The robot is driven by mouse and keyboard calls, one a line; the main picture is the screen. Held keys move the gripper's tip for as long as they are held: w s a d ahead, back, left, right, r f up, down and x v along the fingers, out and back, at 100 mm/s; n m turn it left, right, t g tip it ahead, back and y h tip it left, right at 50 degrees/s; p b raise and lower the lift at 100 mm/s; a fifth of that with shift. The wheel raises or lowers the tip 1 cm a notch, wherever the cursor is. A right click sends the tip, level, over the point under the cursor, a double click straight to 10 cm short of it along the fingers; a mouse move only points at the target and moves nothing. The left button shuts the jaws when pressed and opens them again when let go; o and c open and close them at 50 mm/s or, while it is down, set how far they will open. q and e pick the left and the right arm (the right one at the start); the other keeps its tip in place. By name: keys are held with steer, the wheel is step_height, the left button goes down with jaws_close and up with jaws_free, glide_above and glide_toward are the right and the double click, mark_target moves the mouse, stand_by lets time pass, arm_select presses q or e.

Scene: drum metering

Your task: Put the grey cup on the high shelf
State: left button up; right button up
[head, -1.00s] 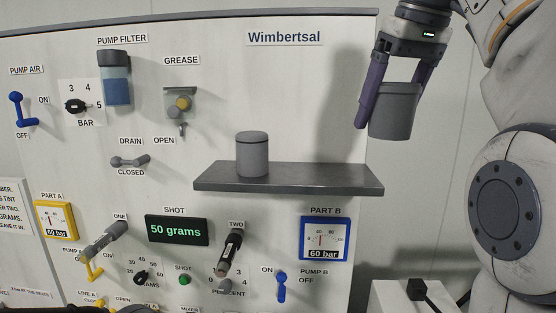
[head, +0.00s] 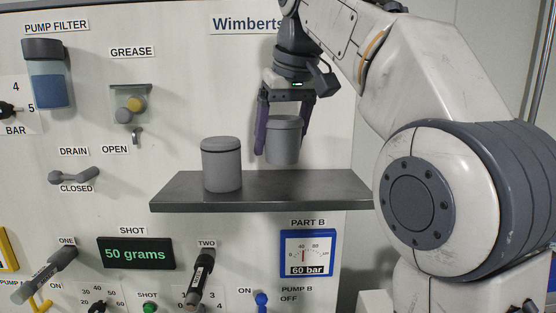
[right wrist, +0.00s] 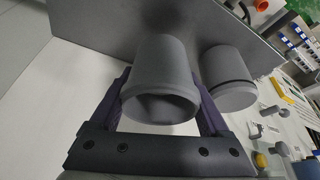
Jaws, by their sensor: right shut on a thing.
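The grey cup (head: 283,143) is upright between the purple fingers of my right gripper (head: 280,146), which is shut on it. The cup is over the dark grey high shelf (head: 300,188); its base looks a little above the shelf top. In the right wrist view the cup (right wrist: 160,75) sits between the fingers, with the shelf (right wrist: 85,55) beyond it. My left gripper is not in view.
A lidded grey canister (head: 221,165) stands on the shelf to the left of the cup, with a small gap between them. It also shows in the right wrist view (right wrist: 230,75). The shelf's right part looks bare. The panel is behind.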

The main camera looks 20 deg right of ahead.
mark_target(279, 162)
steer(key=shift+w+a+f, duration=0.1)
steer(key=shift+w+f, duration=0.1)
steer(key=shift+f, duration=0.1)
steer(key=shift+s+f, duration=0.15)
steer(key=shift+f, duration=1.65)
steer(key=shift+f, duration=0.15)
steer(key=o, duration=1.4)
steer(key=shift+o, duration=0.2)
